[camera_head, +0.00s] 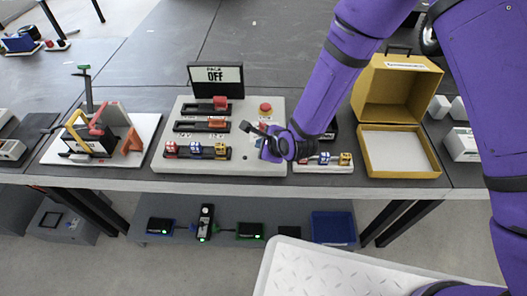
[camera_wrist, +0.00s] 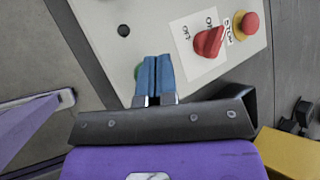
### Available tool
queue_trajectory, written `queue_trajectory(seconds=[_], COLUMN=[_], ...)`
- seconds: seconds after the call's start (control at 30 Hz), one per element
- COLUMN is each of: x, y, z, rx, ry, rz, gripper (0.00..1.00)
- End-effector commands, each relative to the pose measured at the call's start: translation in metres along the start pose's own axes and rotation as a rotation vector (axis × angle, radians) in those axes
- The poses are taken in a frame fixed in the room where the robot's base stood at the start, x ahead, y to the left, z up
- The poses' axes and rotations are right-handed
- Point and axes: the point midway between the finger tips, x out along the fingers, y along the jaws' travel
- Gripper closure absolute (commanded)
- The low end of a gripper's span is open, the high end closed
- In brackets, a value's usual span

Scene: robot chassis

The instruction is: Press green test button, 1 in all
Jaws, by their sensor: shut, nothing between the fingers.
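The green button (camera_wrist: 138,71) shows in the wrist view as a sliver at the left edge of my blue fingers, which hide most of it. It sits on a light panel (camera_wrist: 106,48). My gripper (camera_wrist: 156,62) is shut and empty, with its fingertips over or right beside the button. I cannot tell whether they touch it. In the head view my gripper (camera_head: 268,150) is low over the right part of the panel (camera_head: 245,108), and the button is hidden there. A display (camera_head: 215,75) on the panel's back reads OFF.
A red knob (camera_wrist: 208,41) and a red button on a yellow base (camera_wrist: 246,23) are near my fingers. An open yellow box (camera_head: 400,152) stands to the right. A tool stand (camera_head: 100,138) is on the left. Small coloured connectors (camera_head: 196,148) line the panel's front.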

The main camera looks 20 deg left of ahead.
Motion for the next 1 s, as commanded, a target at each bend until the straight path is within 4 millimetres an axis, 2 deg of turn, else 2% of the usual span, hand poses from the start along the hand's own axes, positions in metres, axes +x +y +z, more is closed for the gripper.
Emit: queue_trajectory(seconds=[1.0], x=[0.0056], y=[0.0038], z=[-0.0045], rx=[0.001], ry=[0.0], rz=[0.0], gripper=[1.0])
